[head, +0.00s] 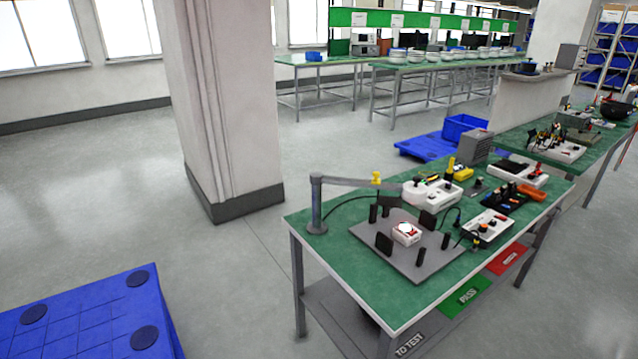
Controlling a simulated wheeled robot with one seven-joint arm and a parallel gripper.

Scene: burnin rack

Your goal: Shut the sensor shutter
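A small white box with red marks (407,236) sits near the middle of a grey plate (372,254) on the green-topped bench. A pale round part shows on its top. Several black upright blocks stand around it on the plate. A grey post (316,205) at the bench's left end carries a level arm with a yellow part (376,178), reaching right to a white rounded end above the plate. I cannot tell which part is the sensor shutter, or whether it is open or shut. My gripper is not in view.
White instruments (487,226) and cables crowd the bench's right side. A blue pallet (85,315) lies at lower left. A pillar (232,110) stands behind the bench. Open floor (215,270) lies between the pallet and the bench. A blue crate (464,127) stands behind.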

